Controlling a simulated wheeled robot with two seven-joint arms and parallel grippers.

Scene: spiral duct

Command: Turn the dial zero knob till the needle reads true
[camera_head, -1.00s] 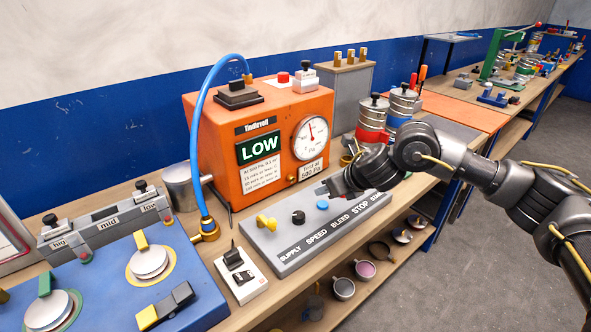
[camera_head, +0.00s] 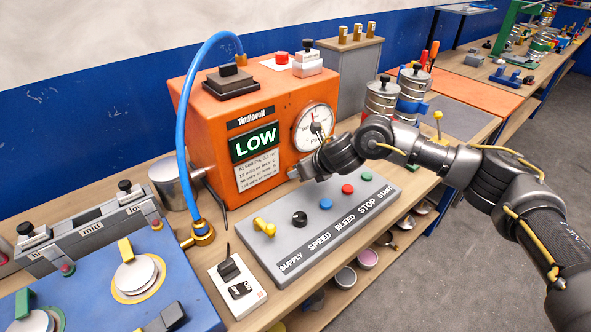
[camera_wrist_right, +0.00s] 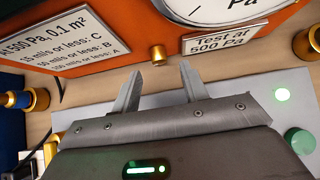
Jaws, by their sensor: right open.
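The round white dial (camera_head: 314,126) is on the front of the orange machine (camera_head: 200,135). My right arm covers part of its lower edge in the head view. Its needle points roughly upward, but the exact reading is too small to tell. A small brass knob (camera_wrist_right: 158,56) sits on the orange front below the dial, left of the "Test at 500 Pa" label. My right gripper (camera_wrist_right: 159,74) is open and empty, its two fingertips just short of the knob and either side of its line. In the head view the right gripper (camera_head: 297,172) hides the knob. My left gripper is out of view.
The grey control panel (camera_head: 262,262) with a yellow lever, black knob and coloured buttons lies below the right gripper. A blue hose (camera_head: 184,115) arches down the machine's left side. Stacked metal canisters (camera_head: 380,98) stand behind the right arm.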

